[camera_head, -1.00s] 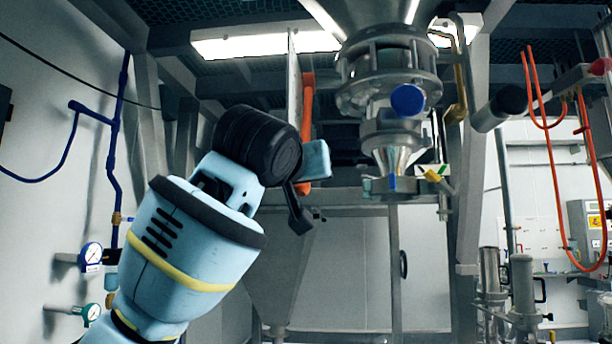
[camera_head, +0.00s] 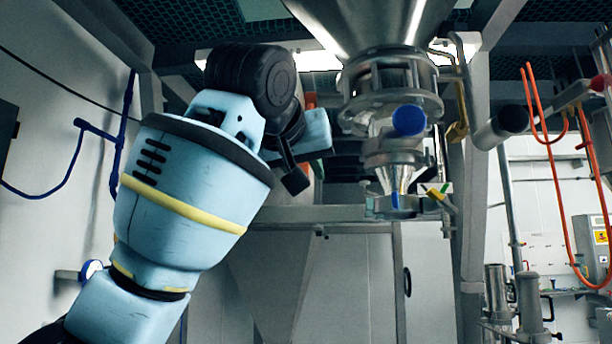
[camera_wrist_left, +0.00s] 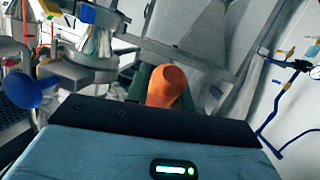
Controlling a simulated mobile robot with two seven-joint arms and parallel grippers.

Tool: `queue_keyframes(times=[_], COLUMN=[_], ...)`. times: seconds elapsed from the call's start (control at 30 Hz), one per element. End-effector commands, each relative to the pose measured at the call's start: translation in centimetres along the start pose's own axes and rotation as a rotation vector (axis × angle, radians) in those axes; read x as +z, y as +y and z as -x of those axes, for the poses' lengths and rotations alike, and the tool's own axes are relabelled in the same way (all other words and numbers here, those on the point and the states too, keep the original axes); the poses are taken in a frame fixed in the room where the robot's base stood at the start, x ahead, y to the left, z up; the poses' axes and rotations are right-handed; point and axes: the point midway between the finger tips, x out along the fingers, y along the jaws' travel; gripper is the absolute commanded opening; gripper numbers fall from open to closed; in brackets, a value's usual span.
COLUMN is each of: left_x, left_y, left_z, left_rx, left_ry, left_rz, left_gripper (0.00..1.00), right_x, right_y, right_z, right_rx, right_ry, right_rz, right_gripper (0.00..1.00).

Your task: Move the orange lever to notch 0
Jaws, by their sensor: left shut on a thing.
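The orange lever (camera_head: 311,100) is mostly hidden behind my left wrist and gripper in the head view; only a small orange patch shows. In the left wrist view its rounded orange end (camera_wrist_left: 166,84) stands just beyond the dark edge of my gripper's body. My left gripper (camera_head: 305,155) is at the lever and shut on it, though the finger contact is largely hidden. The notches and the notch 0 mark cannot be made out. My right gripper is in neither view.
A steel hopper and sifter column (camera_head: 390,85) with a blue round cap (camera_head: 408,120) stands just right of my left gripper. Orange hoses (camera_head: 552,140) hang at the right. Blue pipes (camera_head: 125,130) run along the left wall. A grey horizontal beam (camera_head: 340,213) crosses below the gripper.

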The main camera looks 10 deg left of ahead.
Motion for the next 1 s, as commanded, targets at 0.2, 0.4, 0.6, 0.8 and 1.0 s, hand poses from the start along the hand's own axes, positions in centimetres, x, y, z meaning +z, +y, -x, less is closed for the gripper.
queue_keyframes(times=[0.2,0.4,0.6,0.8,1.0], left_x=[-0.2,-0.1,-0.1,-0.2,-0.2], left_y=[0.1,0.1,0.0,0.1,0.1], left_z=[0.2,0.1,0.1,2.1,5.5], left_rx=[0.003,0.002,0.002,0.003,0.003], left_ry=[0.008,0.006,0.005,0.009,0.01], left_rz=[-0.001,-0.001,-0.001,-0.001,-0.001], left_gripper=[0.31,0.45,0.45,0.45,0.45], right_x=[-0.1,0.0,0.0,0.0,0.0], right_y=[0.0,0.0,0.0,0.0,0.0], right_z=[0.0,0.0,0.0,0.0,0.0], right_rx=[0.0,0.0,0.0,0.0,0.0], right_ry=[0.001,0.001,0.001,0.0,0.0], right_rz=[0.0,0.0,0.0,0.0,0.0], right_gripper=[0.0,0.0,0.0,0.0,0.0])
